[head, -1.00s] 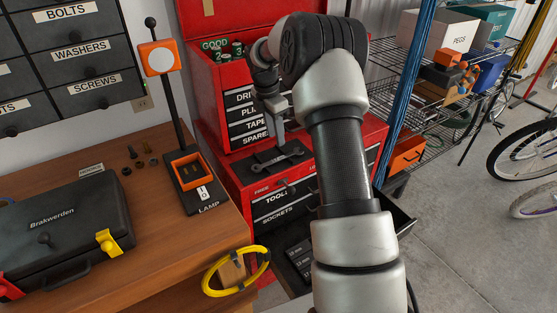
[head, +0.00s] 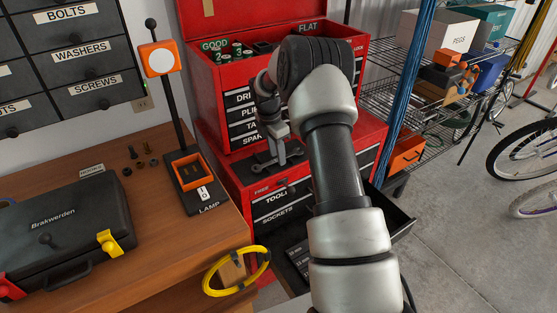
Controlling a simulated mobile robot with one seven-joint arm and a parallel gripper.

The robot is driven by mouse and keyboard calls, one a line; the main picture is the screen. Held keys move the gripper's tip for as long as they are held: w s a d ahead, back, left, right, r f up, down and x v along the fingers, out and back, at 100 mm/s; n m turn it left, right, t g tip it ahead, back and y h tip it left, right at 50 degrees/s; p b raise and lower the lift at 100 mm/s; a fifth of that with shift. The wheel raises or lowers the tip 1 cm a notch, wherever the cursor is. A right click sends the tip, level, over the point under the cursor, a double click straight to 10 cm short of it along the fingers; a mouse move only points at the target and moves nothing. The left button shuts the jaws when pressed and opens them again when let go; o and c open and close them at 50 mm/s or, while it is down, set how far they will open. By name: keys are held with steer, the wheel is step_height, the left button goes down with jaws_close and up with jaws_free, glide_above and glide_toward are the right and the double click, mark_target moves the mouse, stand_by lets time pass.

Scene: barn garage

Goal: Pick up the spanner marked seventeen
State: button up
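A grey spanner (head: 262,167) lies on a dark mat (head: 250,176) on top of the lower red tool chest, in the head view. The marking on it is too small to read, so I cannot tell whether it is the seventeen. My gripper (head: 282,162) points down over the middle of the spanner, with its fingertips at or very near it. The gripper hides part of the spanner. I cannot tell whether the fingers are open or shut, or whether they touch it.
The red upper chest (head: 222,97) stands behind the mat. An open drawer (head: 400,228) juts out below. The wooden bench (head: 150,215) at left holds a black case (head: 60,240) and a lamp (head: 190,185). A yellow ring (head: 207,284) hangs at the bench edge.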

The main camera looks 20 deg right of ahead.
jaws_close()
steer(key=shift+r, duration=0.15)
step_height(320, 180, up, 10)
stand_by(0.3)
